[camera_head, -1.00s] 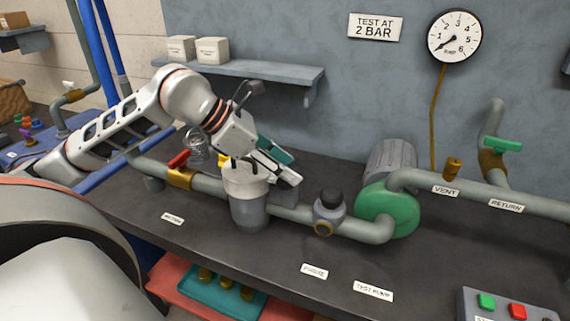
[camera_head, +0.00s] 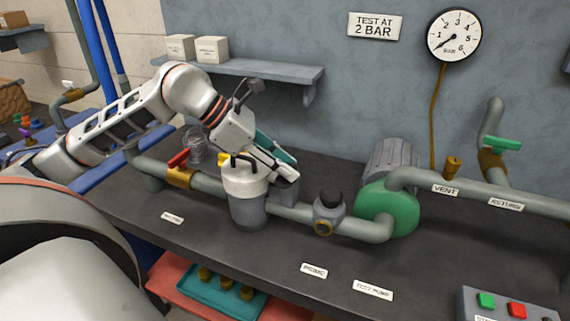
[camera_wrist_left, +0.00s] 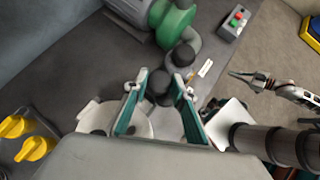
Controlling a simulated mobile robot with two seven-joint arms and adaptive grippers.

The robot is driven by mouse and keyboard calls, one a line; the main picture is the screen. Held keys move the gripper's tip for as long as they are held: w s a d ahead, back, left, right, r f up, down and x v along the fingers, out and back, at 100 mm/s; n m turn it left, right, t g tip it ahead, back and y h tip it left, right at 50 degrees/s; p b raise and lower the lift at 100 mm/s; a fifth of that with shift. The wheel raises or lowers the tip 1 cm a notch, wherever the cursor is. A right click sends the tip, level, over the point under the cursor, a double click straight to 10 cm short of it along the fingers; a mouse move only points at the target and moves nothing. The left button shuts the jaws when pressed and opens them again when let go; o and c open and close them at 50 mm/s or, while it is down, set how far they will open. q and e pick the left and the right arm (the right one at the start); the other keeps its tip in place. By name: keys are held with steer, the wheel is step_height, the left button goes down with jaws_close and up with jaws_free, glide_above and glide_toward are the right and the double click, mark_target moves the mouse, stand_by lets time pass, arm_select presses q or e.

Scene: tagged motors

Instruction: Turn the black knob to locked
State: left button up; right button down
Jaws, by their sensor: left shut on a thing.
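My left gripper (camera_head: 278,182) reaches in from the left, just behind and right of the strainer pot (camera_head: 246,188) with its pale lid and dark handle. In the left wrist view its teal-sided fingers (camera_wrist_left: 162,108) are shut on a black rounded knob (camera_wrist_left: 160,85); in the head view the fingers and pot hide this knob. No locked mark is readable.
The green pump (camera_head: 388,210) stands right of the valve. A red-handled valve (camera_head: 179,159) and a yellow part (camera_head: 224,159) sit close to the left gripper. A shelf (camera_head: 250,70) hangs above. The bench front (camera_head: 240,250) is mostly clear.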

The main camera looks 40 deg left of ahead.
arm_select(q)
steer(key=shift+w+a+r+m+g+h, duration=0.15)
steer(key=shift+m+g+h, duration=0.25)
steer(key=shift+m, duration=0.3)
steer(key=m+g+h+p, duration=0.1)
steer(key=m+g, duration=0.1)
steer(key=m, duration=0.1)
steer(key=shift+w+r+m+g, duration=0.1)
steer(key=shift+w+m+g, duration=0.05)
steer(key=shift+m+g, duration=0.25)
steer(key=m+g+p, duration=0.1)
steer(key=m+g, duration=0.1)
steer(key=shift+w+m+h, duration=0.15)
steer(key=shift+m+h, duration=0.15)
steer(key=shift+m+g+p, duration=0.7)
steer(key=shift+m, duration=0.2)
steer(key=shift+w+m+g+p, duration=0.15)
steer(key=shift+m+g+p, duration=0.65)
steer(key=shift+m, duration=0.4)
steer(key=shift+w+m+g+y+p, duration=0.1)
steer(key=shift+m+g+y+p, duration=0.55)
steer(key=shift+m, duration=0.25)
steer(key=shift+f+m+g, duration=0.2)
steer(key=shift+m+g, duration=0.15)
steer(key=shift+m, duration=0.05)
steer(key=shift+f, duration=0.1)
